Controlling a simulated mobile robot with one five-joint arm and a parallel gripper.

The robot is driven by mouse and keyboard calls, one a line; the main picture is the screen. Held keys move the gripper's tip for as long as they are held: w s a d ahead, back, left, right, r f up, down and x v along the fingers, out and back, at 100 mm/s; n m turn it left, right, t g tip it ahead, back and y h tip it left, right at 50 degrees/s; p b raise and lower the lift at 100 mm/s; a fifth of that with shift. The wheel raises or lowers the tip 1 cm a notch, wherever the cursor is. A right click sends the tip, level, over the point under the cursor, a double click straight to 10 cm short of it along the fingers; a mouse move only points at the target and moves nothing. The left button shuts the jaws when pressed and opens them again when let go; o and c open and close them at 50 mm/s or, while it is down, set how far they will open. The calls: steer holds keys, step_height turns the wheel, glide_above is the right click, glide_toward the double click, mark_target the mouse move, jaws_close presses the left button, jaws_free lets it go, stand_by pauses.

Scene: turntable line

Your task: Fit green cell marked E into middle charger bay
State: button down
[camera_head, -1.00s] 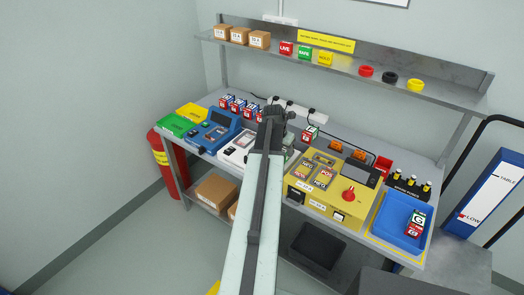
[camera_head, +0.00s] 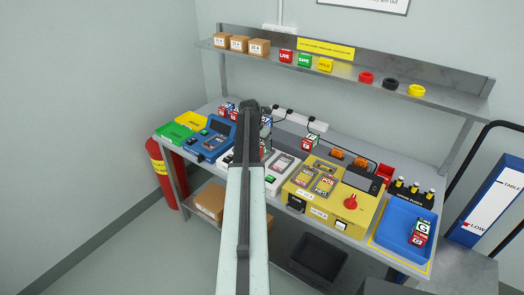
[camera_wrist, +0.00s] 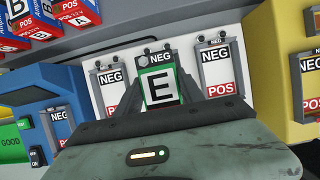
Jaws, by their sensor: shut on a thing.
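The green cell marked E (camera_wrist: 160,87) is between my gripper's (camera_wrist: 159,98) two fingers, which are shut on it. It lies over the middle bay of the white charger (camera_wrist: 125,62), lined up with it, NEG end away from me. I cannot tell whether it is seated or just above. The left bay (camera_wrist: 111,88) and right bay (camera_wrist: 218,68) flank it, with NEG labels and no cell visible. In the head view the arm hides the cell and the middle of the white charger (camera_head: 277,184); my gripper there is mostly hidden too.
A blue unit (camera_wrist: 60,95) stands left of the charger and a yellow unit (camera_head: 335,200) right of it. Several red and blue cells (camera_wrist: 75,12) stand behind. A blue tray (camera_head: 397,228) holds a cell at the far right. A shelf (camera_head: 345,72) runs above.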

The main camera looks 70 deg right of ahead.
step_height(320, 180, down, 2)
steer(key=shift+f+b, duration=0.25)
steer(key=shift+b, duration=0.25)
steer(key=shift+r, duration=0.2)
steer(key=shift+f, duration=0.1)
steer(key=c, duration=0.7)
jaws_free()
steer(key=p+v, duration=1.1)
steer(key=v, duration=0.1)
